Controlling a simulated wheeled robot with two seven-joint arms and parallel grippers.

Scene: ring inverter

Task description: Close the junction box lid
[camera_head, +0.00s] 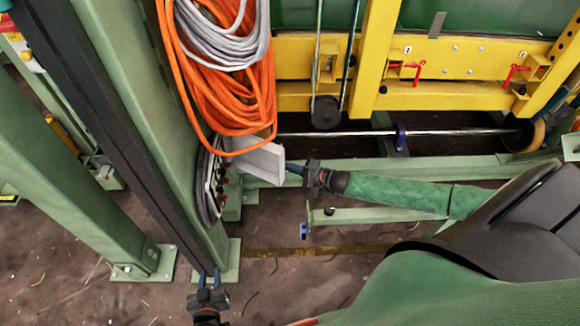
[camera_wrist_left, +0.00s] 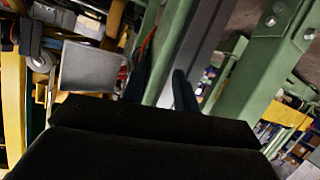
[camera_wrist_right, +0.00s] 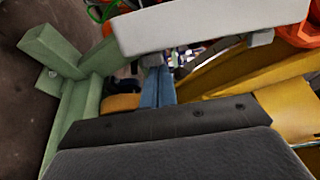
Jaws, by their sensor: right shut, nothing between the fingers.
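The junction box lid (camera_head: 258,163) is a pale grey panel standing open, out to the right from the green post. The junction box (camera_head: 213,182), partly hidden by cables, shows dark and red parts inside. The lid also shows in the left wrist view (camera_wrist_left: 90,68) and across the top of the right wrist view (camera_wrist_right: 210,22). My right gripper (camera_head: 294,169) is shut and empty beside the lid's right edge; I cannot tell whether it touches. Its fingertips (camera_wrist_right: 159,86) are together below the lid. My left gripper (camera_head: 210,278) is open and empty, low by the post's foot; its fingers (camera_wrist_left: 160,88) are apart.
Orange cable coils (camera_head: 225,90) and a grey cable coil (camera_head: 225,35) hang above the lid. The green post (camera_head: 150,120) stands left of it. A yellow frame (camera_head: 450,95) and a metal shaft (camera_head: 350,133) lie behind. Floor (camera_head: 280,285) shows below the lid.

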